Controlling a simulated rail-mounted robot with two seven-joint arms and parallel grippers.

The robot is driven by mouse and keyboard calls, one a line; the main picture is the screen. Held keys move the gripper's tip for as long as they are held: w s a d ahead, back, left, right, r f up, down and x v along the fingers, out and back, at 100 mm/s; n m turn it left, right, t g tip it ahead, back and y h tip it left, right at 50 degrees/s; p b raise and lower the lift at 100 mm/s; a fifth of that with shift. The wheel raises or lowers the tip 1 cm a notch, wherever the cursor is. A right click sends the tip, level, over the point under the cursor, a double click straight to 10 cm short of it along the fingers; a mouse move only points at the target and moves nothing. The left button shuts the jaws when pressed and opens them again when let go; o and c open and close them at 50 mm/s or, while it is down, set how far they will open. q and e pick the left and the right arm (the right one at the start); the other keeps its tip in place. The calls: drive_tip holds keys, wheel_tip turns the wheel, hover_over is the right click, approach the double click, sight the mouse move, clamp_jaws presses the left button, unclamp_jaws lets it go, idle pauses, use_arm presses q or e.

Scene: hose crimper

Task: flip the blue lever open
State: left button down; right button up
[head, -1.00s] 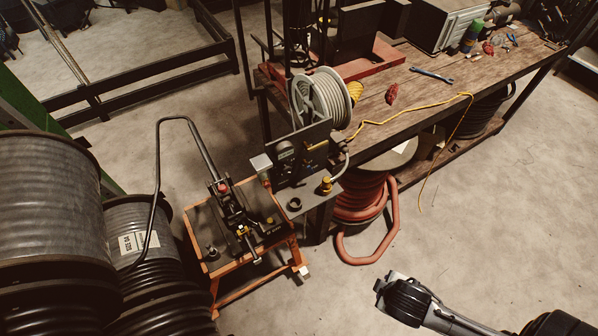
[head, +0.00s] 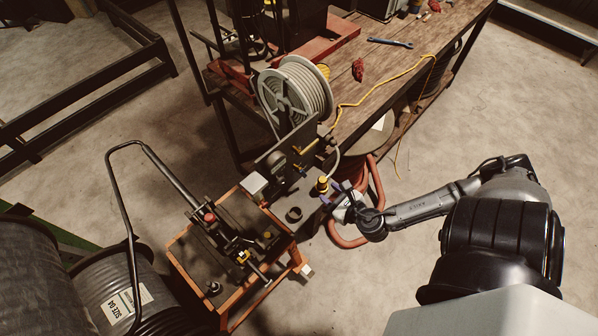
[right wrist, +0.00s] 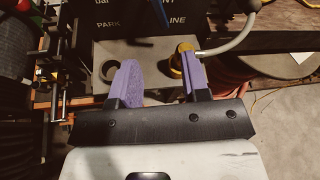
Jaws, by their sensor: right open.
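My right gripper (head: 330,193) is open and reaches in from the right to the small grey plate beside the hose reel. Its two purple fingers also show in the right wrist view (right wrist: 157,64), apart with nothing seen held. A brass-yellow fitting (head: 322,185) stands upright on the plate, close to the fingertips. In the right wrist view the fitting (right wrist: 181,57) is by the right finger, partly hidden. A narrow dark-blue piece (right wrist: 161,12), possibly the lever, shows at the top edge beyond the fingers. My left gripper is not in view.
The plate's black ring (head: 293,214) lies left of the fingers. An orange-framed cart (head: 241,318) with a long bent handle stands at left, near large hose drums. Floor at right is open.

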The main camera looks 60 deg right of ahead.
sight(304, 174)
drive_tip(key=shift+n, duration=0.8)
drive_tip(key=x, duration=1.4)
drive_tip(key=shift+w+r, duration=0.1)
drive_tip(key=c, duration=0.8)
